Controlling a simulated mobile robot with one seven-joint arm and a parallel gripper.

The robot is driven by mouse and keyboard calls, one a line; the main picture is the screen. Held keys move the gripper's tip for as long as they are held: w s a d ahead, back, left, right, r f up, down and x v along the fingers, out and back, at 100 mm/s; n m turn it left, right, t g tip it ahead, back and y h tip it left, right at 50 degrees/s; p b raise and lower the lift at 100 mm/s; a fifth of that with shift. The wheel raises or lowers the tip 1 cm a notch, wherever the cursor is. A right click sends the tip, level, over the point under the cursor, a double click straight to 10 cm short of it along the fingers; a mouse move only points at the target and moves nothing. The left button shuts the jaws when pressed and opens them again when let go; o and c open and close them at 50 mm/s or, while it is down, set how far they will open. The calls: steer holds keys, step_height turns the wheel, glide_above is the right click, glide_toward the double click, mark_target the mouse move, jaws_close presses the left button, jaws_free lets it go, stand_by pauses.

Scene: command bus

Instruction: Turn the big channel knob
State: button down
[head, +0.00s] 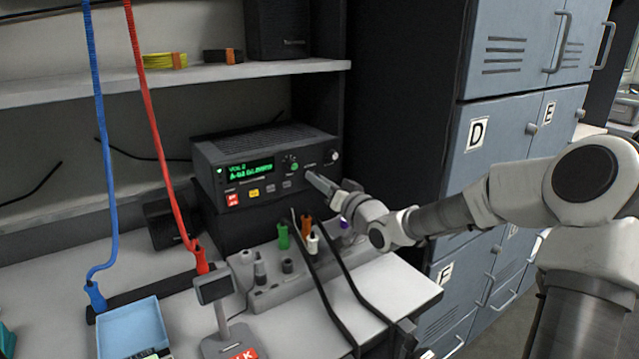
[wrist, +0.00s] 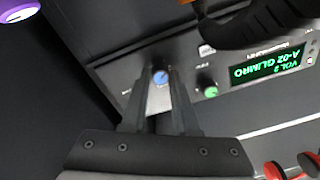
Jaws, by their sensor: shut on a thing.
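A dark radio unit (head: 232,150) with a lit green display (head: 248,170) sits on the bench under the shelf. My gripper (head: 312,178) reaches its front panel from the right and hides part of it. In the wrist view, the two fingertips (wrist: 161,80) are closed around a round knob with a blue face (wrist: 161,77). A green-faced knob (wrist: 208,91) is beside it, clear of the fingers. The label of the held knob is not readable. The display (wrist: 277,65) appears upside down in the wrist view and reads "VOL 2" and "A-02 GLIMRO".
Coloured plugs and dark cables rise from a grey connector block (head: 285,287) below the radio. A dark cable (wrist: 240,22) crosses close in the wrist view. A blue cord (head: 101,130) and a red cord (head: 150,110) hang at the left. Grey lockers (head: 500,140) stand at the right.

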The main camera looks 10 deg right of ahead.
steer(key=shift+n+b, duration=0.3)
steer(key=shift+n, duration=1.2)
steer(key=c, duration=0.7)
jaws_free()
steer(key=p+v, duration=0.4)
steer(key=v, duration=1.3)
steer(key=shift+s+d+r, duration=0.1)
steer(key=shift+d, duration=0.1)
